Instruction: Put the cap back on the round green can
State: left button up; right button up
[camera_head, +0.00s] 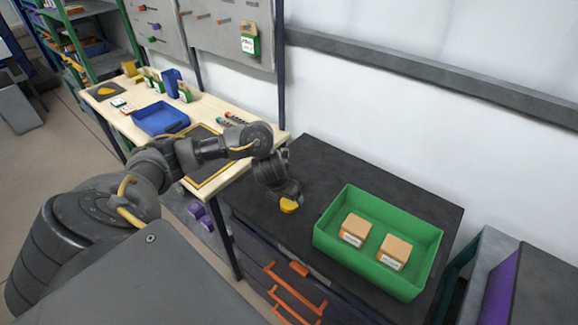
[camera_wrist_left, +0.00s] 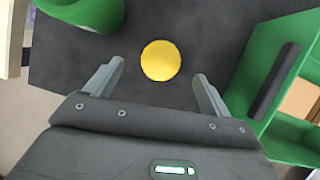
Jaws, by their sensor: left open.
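The yellow cap (camera_wrist_left: 161,60) is a round disc lying on the dark cabinet top. It also shows in the head view (camera_head: 289,206), just below my left gripper (camera_head: 287,193). In the left wrist view my left gripper (camera_wrist_left: 158,72) is open, with the cap between and slightly beyond its fingertips, touching neither finger. The round green can (camera_wrist_left: 88,10) shows in part at the upper left of the wrist view, cut off by the frame edge. In the head view the can does not show, probably hidden behind my left arm. My right gripper is in neither view.
A green crate (camera_head: 352,258) with two orange-tan boxes (camera_head: 355,228) (camera_head: 395,250) stands right of the gripper on the black cabinet top (camera_head: 318,165). A wooden workbench (camera_head: 215,115) with a blue tray (camera_head: 160,118) adjoins at the left. The wall is behind.

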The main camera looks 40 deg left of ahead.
aim_at(290, 202)
pick_arm(q)
jog(key=x, duration=0.4)
jog(key=shift+s+d, duration=0.15)
jog(key=shift+s, duration=0.05)
jog(key=shift+w+f, duration=0.3)
jog(key=shift+f, duration=0.35)
jog(key=c, duration=1)
jog(key=shift+c, duration=0.3)
jog(key=shift+r, duration=0.1)
